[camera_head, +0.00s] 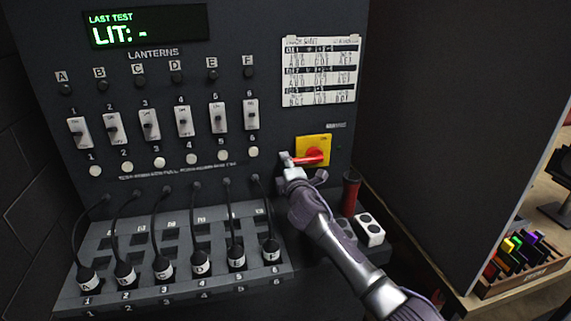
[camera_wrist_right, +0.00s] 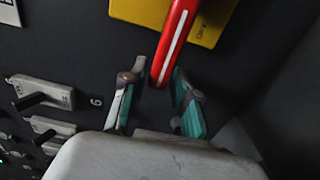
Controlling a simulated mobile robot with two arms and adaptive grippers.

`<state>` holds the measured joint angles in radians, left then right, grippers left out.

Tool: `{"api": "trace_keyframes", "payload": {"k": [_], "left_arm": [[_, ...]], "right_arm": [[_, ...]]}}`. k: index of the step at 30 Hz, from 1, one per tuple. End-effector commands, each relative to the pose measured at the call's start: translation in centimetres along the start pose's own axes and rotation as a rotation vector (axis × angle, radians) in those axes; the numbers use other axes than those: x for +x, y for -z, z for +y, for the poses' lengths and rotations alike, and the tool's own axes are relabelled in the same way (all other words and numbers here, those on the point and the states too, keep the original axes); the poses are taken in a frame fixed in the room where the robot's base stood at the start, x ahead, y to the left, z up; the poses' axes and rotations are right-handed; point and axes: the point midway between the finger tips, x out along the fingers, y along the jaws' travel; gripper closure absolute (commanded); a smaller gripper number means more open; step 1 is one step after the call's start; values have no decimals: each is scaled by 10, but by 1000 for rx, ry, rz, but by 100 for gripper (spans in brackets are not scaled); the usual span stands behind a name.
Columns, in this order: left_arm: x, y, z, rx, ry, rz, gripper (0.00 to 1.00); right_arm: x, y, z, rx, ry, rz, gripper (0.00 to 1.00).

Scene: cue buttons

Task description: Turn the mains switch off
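The mains switch is a yellow plate (camera_head: 318,142) with a red handle (camera_head: 313,156), on the right side of the dark panel. The handle points left and slightly down in the head view. My right gripper (camera_head: 301,167) is at the handle's free end. In the right wrist view the red handle (camera_wrist_right: 174,40) with a white stripe reaches down between the spread fingers (camera_wrist_right: 158,76) of my right gripper. Gaps show on both sides, so the fingers do not appear closed on it. The yellow plate (camera_wrist_right: 150,10) is partly behind the handle. My left gripper is not in view.
Lantern switches (camera_head: 148,125) and plugged cables (camera_head: 162,225) fill the panel to the left. A white chart (camera_head: 320,70) hangs above the mains switch. A dark red cylinder (camera_head: 350,190) and a white block (camera_head: 368,230) are to its right. A dark side wall (camera_head: 440,120) stands further right.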

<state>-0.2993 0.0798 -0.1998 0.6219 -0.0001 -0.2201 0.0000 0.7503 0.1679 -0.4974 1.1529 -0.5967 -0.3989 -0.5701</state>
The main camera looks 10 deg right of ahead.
Motion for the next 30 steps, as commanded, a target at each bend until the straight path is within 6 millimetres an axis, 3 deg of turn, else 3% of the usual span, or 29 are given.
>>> {"api": "trace_keyframes", "payload": {"k": [14, 20, 30], "left_arm": [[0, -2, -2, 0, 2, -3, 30], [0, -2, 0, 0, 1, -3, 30], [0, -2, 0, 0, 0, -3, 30]], "right_arm": [[-6, -1, 0, 3, -2, -1, 56], [-33, 0, 0, 2, -1, 1, 56], [-97, 0, 0, 2, 0, 1, 56]]}}
